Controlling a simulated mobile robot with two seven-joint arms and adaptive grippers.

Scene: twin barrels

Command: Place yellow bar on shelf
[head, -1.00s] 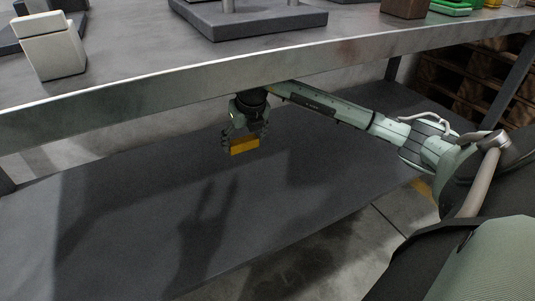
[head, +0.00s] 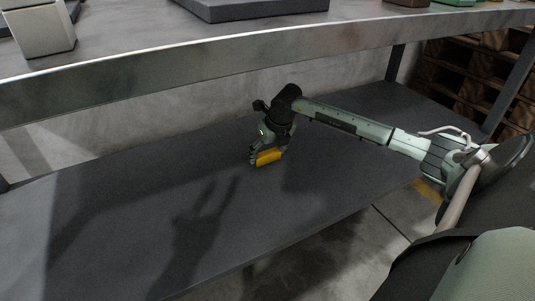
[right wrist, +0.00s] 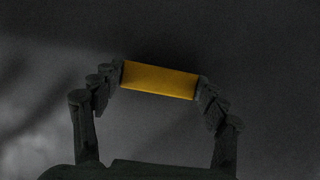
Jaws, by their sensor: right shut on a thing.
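The yellow bar (head: 268,157) is held between the fingers of my right gripper (head: 262,153), which is shut on it. In the right wrist view the yellow bar (right wrist: 160,80) spans between the two fingertips of the gripper (right wrist: 160,83), one at each end. The lower shelf (head: 130,220) is a dark grey flat board under the table. The bar is over its middle, low and close to the surface; I cannot tell whether it touches. My left gripper is not in view.
A white block (head: 43,30) and a dark plate (head: 250,8) are on the table top. Wooden pallets (head: 465,75) stand at the right. The lower shelf is clear around the bar.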

